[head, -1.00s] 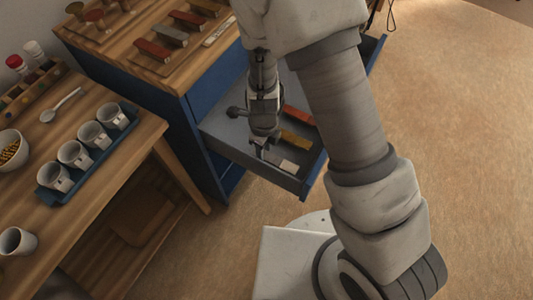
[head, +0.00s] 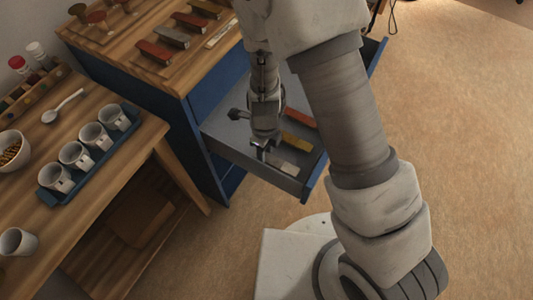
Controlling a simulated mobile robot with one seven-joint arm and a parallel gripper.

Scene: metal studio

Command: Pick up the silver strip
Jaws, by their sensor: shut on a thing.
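The silver strip (head: 283,166) is a flat pale grey bar lying low in the open blue drawer (head: 222,138), near its front right corner. My gripper (head: 260,154) points down into the drawer and is shut on the left end of the strip. The fingertips are small and partly dark in the head view, so the exact grip is hard to see. A yellow strip (head: 297,142) and a red strip (head: 301,118) lie in the same drawer behind the silver one, partly hidden by my arm.
A dark hammer-like item (head: 238,113) lies in the drawer left of my gripper. A wooden table (head: 120,165) with a blue tray (head: 85,160) of cups is at left. The floor at right is clear.

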